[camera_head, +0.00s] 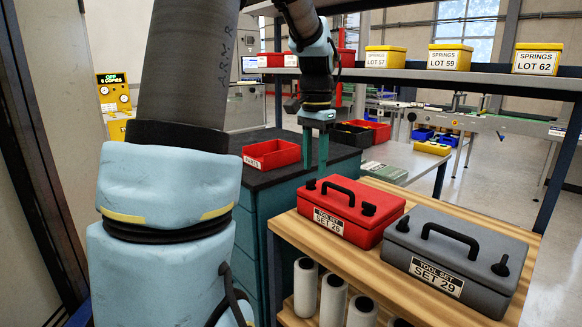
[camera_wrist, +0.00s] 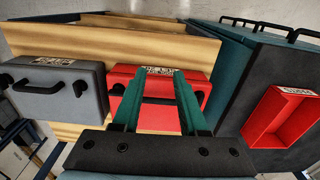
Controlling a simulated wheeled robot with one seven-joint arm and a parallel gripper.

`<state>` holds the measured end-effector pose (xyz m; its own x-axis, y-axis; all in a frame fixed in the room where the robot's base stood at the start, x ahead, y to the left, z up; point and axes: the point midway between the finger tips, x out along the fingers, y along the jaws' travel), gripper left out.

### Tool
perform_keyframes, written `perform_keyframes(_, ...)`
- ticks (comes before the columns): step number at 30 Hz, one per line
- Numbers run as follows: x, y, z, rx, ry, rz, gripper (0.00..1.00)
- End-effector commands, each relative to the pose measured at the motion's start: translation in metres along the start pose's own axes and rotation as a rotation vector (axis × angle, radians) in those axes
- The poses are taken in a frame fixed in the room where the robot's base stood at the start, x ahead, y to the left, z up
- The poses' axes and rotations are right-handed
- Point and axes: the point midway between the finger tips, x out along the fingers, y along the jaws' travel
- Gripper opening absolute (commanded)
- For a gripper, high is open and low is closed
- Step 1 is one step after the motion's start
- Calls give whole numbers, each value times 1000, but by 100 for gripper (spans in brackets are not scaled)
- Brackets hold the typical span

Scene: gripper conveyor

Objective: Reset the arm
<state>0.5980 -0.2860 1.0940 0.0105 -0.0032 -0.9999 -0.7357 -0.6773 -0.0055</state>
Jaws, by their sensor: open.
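My gripper (camera_head: 315,160) points down with its two green fingers apart and nothing between them. In the head view it hangs at the middle, by the far left of the red tool box (camera_head: 351,207). In the wrist view the fingers (camera_wrist: 159,78) overlap the red box (camera_wrist: 201,91) and hide part of its handle. I cannot tell how far the tips are from the box. My arm comes down from the top of the head view and its nearer links fill the left.
A grey tool box (camera_head: 455,260) stands beside the red one on a wooden bench (camera_head: 288,222). A red bin (camera_head: 271,154) sits on a dark-topped cabinet (camera_head: 331,162) behind. A shelf (camera_head: 420,76) with yellow bins (camera_head: 450,57) crosses above. White rolls (camera_head: 333,299) stand below the benchtop.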

Motion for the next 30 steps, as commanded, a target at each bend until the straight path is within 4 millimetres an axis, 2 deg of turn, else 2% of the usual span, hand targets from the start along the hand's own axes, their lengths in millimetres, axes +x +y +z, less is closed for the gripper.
perform_keyframes(11,36,-6,46,-189,26,-13,42)
perform_keyframes(17,65,-3,91,-363,55,-25,42)
perform_keyframes(24,106,12,162,-632,104,-41,42)
perform_keyframes(27,115,18,179,-699,118,-44,42)
perform_keyframes(30,118,20,186,-726,125,-46,42)
